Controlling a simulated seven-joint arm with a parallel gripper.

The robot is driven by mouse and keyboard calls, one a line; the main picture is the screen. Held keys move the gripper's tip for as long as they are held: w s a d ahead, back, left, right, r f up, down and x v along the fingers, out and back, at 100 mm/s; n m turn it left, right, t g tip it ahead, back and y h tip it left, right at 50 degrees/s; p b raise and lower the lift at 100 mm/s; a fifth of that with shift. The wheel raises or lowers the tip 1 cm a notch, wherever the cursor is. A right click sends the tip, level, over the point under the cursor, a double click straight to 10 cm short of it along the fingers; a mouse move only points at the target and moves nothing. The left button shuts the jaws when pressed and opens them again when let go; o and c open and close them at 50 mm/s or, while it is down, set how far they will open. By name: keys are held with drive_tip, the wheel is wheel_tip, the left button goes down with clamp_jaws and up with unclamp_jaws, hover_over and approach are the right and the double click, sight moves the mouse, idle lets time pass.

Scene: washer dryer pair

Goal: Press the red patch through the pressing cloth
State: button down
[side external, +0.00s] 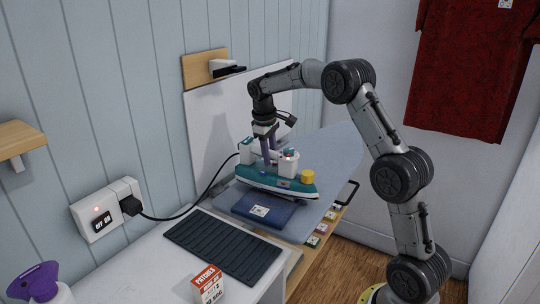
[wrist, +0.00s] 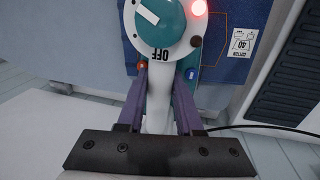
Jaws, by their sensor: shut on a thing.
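My gripper (side external: 268,157) is shut on the white handle of a teal and white iron (side external: 275,182). The wrist view shows the purple fingers (wrist: 160,95) on both sides of that handle. The iron is over a blue folded fabric (side external: 250,212) on the ironing board (side external: 335,160); I cannot tell whether its sole touches. A white care label (wrist: 240,42) and an orange outline show on the fabric. The iron's dial (wrist: 162,20) has OFF at its lower side, and a red lamp (wrist: 199,8) glows. I cannot make out the red patch or the pressing cloth.
A black ribbed mat (side external: 225,245) lies on the white counter, with a patches box (side external: 208,284) in front. A purple-topped bottle (side external: 38,282) stands front left. A red shirt (side external: 470,65) hangs right.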

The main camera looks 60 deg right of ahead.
drive_tip(key=shift+f, duration=0.1)
drive_tip(key=shift+r, duration=4.25)
